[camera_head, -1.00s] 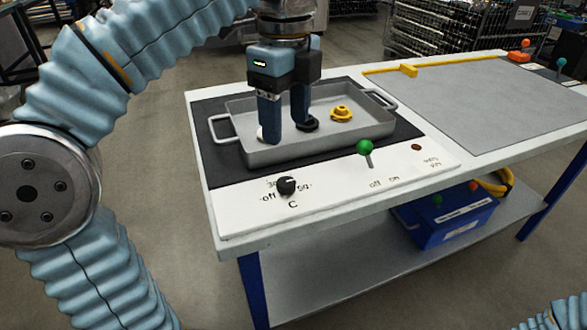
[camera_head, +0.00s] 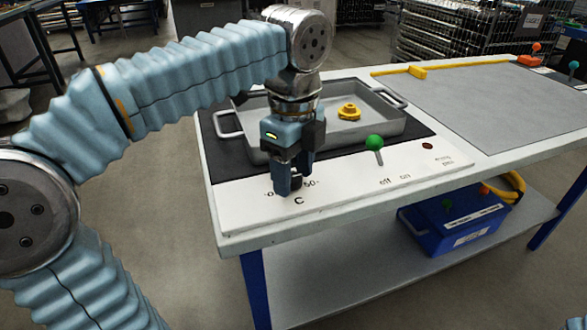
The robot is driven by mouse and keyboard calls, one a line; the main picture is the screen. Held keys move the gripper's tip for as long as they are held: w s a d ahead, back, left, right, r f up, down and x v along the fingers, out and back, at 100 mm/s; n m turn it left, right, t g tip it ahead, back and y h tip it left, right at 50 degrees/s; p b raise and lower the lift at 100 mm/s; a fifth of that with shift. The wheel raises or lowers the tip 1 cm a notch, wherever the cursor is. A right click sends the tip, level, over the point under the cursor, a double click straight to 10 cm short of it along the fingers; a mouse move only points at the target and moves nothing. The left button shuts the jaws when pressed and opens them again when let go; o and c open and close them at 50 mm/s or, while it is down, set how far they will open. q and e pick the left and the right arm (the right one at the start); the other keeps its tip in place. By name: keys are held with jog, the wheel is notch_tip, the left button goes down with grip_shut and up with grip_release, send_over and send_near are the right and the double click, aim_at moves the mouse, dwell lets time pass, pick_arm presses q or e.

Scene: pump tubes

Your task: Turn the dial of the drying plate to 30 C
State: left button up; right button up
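The black dial (camera_head: 296,183) sits on the white front panel (camera_head: 245,210) of the drying plate, above a printed "C". Only part of it shows, and its pointer and the 30 mark are hidden behind my gripper. My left gripper (camera_head: 295,182) points down at the dial, with one finger on the near left side and the other behind it to the right. I cannot tell whether the fingers press on the dial. My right gripper is not in view.
A grey tray (camera_head: 391,132) holding a yellow part (camera_head: 348,112) stands on the dark plate behind my gripper. A green-knobbed lever (camera_head: 375,145) rises right of the dial. A blue box (camera_head: 455,222) is on the lower shelf. The grey mat (camera_head: 470,105) is clear.

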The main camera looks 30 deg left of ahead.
pick_arm(q)
jog(key=c, duration=0.8)
jog(key=shift+c, duration=0.2)
